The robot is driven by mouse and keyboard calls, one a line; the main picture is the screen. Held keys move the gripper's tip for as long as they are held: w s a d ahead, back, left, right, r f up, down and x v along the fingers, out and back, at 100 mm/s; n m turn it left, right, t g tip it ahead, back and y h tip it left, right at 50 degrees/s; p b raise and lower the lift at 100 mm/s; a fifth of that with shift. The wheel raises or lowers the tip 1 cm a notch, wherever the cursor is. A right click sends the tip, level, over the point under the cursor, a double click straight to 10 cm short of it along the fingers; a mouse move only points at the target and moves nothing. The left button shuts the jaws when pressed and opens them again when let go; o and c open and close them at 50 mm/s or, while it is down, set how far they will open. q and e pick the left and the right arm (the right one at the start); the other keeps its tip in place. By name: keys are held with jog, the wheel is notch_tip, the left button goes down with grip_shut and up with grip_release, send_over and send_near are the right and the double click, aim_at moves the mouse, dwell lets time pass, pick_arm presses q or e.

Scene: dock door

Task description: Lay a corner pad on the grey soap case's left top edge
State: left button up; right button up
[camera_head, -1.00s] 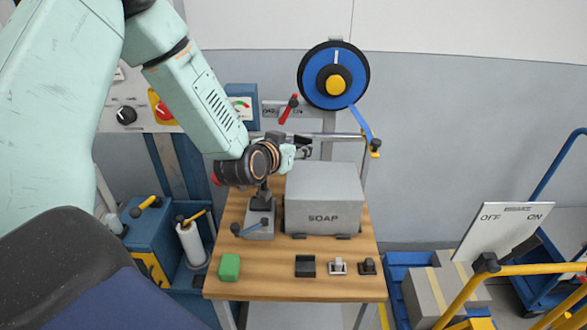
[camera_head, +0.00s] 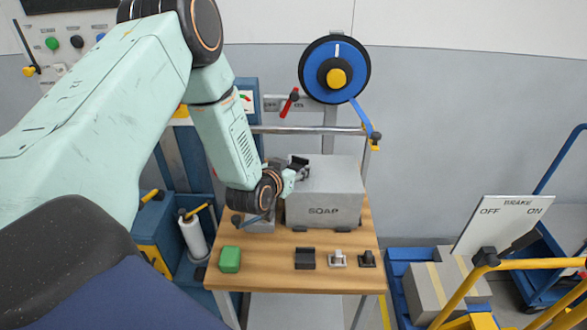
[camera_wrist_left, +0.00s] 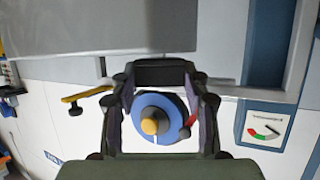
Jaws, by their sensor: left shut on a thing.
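The grey soap case (camera_head: 325,209), marked SOAP, stands on the wooden table in the head view. In the left wrist view, a grey surface at the upper left (camera_wrist_left: 120,25) looks like the case. My left gripper (camera_head: 297,168) is at the case's left top edge, towards the back. It is shut on a small dark piece, the corner pad (camera_head: 298,161). The pad also shows as a dark bar between the fingertips in the left wrist view (camera_wrist_left: 160,72). I cannot tell whether the pad touches the case. My right gripper is not in view.
A green block (camera_head: 230,259), a black block (camera_head: 305,258) and two small clamp-like pieces (camera_head: 338,259) lie along the table's front. A grey device (camera_head: 262,222) left of the case is partly hidden by my arm. A rail (camera_head: 310,130) and blue reel (camera_head: 335,70) are behind.

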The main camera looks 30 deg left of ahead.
pick_arm(q)
jog(key=shift+w+a+f, duration=0.2)
jog(key=shift+a+f, duration=0.05)
